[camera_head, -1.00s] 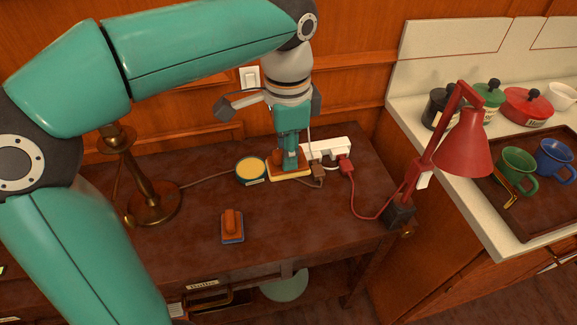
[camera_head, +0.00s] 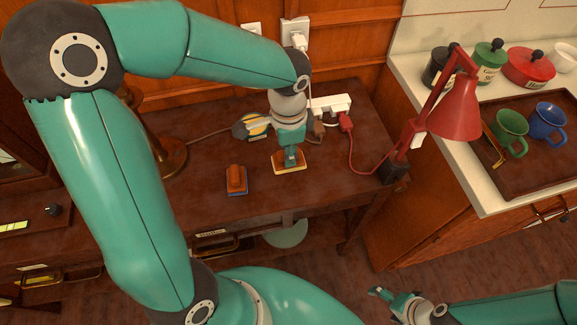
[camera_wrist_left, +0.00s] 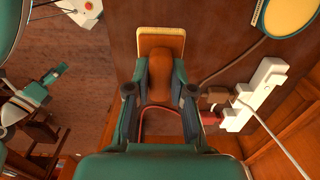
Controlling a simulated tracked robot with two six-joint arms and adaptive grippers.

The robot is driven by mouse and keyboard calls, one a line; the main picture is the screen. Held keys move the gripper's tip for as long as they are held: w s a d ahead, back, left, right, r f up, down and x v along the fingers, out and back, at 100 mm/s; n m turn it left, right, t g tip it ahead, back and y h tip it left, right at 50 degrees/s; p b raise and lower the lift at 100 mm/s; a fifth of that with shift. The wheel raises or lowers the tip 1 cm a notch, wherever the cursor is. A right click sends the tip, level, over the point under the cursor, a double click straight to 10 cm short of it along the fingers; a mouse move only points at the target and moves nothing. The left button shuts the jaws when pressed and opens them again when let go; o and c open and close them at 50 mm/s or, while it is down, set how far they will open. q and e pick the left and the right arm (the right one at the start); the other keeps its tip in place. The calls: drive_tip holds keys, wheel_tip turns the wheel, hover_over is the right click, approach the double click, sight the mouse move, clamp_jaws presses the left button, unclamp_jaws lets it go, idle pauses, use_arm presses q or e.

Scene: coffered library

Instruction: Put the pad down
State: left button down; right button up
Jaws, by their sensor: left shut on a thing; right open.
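My left gripper (camera_head: 290,155) is shut on the orange-brown handle of a pad with a pale yellow base (camera_head: 289,168). The pad is at or just above the dark wooden desk (camera_head: 330,180); I cannot tell if it touches. In the left wrist view the handle (camera_wrist_left: 161,72) sits between the fingers, with the yellowish base (camera_wrist_left: 161,38) beyond. A similar pad with a blue base (camera_head: 236,181) stands on the desk left of the held one. My right gripper (camera_head: 384,294) is open and empty, low at the front right, off the desk.
A brass lamp base (camera_head: 167,155) is at left. Desk around the pads is clear.

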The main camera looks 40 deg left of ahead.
use_arm(q)
drive_tip(key=shift+f, duration=3.25)
drive_tip(key=shift+f+b, duration=0.1)
drive_tip(key=shift+b, duration=0.2)
drive_tip(key=c, duration=1)
unclamp_jaws()
drive_tip(key=shift+r, duration=0.25)
wheel_tip(320, 180, up, 12)
drive_tip(key=shift+f+p, duration=0.1)
drive_tip(key=shift+p, duration=0.45)
